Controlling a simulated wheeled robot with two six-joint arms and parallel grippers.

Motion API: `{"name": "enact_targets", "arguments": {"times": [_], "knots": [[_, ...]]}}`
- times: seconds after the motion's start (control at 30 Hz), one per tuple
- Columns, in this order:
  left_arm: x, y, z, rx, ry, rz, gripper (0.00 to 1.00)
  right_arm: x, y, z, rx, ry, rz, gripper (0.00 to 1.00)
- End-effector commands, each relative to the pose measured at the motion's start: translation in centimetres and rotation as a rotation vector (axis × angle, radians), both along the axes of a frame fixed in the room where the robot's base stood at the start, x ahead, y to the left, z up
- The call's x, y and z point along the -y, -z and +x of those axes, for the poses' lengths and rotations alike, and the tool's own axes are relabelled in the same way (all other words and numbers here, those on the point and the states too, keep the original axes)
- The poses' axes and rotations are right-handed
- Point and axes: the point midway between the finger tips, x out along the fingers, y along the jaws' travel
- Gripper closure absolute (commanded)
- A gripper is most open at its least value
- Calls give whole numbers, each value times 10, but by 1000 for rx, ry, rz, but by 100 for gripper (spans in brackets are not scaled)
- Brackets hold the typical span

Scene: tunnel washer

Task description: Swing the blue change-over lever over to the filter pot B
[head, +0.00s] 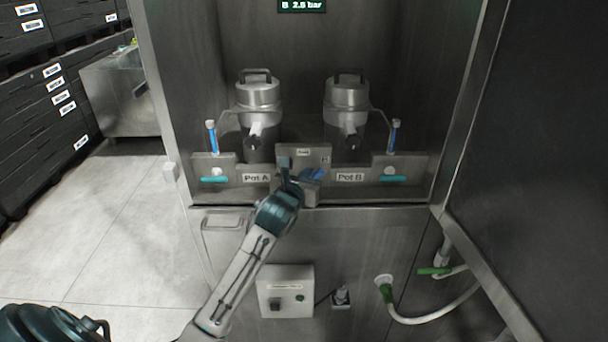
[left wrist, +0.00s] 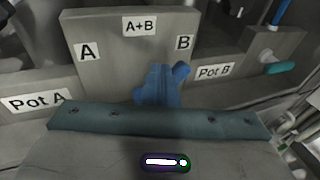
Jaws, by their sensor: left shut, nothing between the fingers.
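The blue change-over lever (head: 317,174) is on the grey block between Pot A and Pot B. In the left wrist view the lever (left wrist: 160,87) has its knobbed end up and right, towards the letter B on the plate (left wrist: 112,42). My left gripper (head: 296,180) is shut and empty, just left of the lever and close to it; whether they touch I cannot tell. Filter pot A (head: 258,95) and filter pot B (head: 348,95) stand upright behind, left and right of the lever. My right gripper is not in view.
The display (head: 302,5) reads "B 2.5 bar". Teal-handled taps (head: 215,179) (head: 391,179) and blue gauge tubes (head: 211,138) (head: 394,137) flank the pots. A dark panel (head: 540,150) closes off the right. A control box (head: 286,291) and a green-ended hose (head: 384,289) sit below.

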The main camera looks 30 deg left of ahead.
Motion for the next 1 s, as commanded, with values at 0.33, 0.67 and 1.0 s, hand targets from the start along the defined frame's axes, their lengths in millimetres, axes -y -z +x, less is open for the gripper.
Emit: {"name": "enact_targets", "arguments": {"times": [0.33, 0.67, 1.0], "knots": [[7, 2, 4, -1, 1, -2, 100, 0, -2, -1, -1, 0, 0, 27], [8, 2, 5, 0, 1, 0, 100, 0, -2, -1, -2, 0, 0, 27], [8, -4, 5, -1, 0, 0, 100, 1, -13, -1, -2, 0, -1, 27]]}}
